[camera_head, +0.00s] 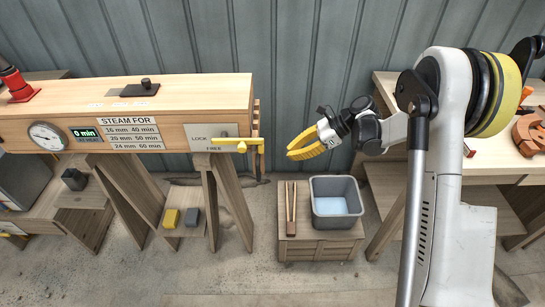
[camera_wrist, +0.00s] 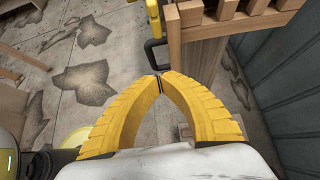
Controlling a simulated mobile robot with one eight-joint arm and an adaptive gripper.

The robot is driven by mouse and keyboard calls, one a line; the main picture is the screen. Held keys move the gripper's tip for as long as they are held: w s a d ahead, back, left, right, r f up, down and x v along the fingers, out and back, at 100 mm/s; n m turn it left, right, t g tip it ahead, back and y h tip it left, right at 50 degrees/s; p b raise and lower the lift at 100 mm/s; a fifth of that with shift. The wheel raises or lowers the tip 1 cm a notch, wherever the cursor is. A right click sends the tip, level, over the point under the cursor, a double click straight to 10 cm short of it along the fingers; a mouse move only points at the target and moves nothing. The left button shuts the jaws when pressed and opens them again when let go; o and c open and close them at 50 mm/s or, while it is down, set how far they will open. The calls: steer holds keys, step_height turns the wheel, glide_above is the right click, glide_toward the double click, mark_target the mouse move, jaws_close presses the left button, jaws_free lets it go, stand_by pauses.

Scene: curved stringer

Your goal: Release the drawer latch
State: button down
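A yellow latch (camera_head: 257,146) sits at the right end of the long wooden steam box (camera_head: 150,92). No drawer is clearly visible.
A grey bin (camera_head: 336,211) and wooden tongs (camera_head: 291,208) rest on a low crate (camera_head: 300,249) below my gripper. A workbench (camera_head: 490,165) stands at right. Trestle legs (camera_head: 232,190) support the steam box. A corrugated wall (camera_head: 300,45) is behind.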

steer(key=shift+a, duration=0.15)
steer(key=b+x, duration=0.4)
steer(key=x, duration=0.6)
step_height(320, 180, up, 4)
steer(key=shift+b, duration=0.5)
steer(key=shift+r, duration=0.1)
steer(key=shift+a+r+h+p, duration=0.2)
steer(key=shift+r+h+p, duration=1.4)
steer(key=shift+r+p, duration=0.85)
steer(key=shift+a+r+h+p, duration=0.2)
steer(key=shift+r+h+p, duration=1.4)
steer(key=shift+r+p, duration=0.9)
steer(key=shift+a+r+h+p, duration=0.2)
steer(key=shift+r+h+p, duration=1.4)
steer(key=shift+r+p, duration=0.85)
steer(key=shift+a+r, duration=0.1)
steer(key=shift+r, duration=0.05)
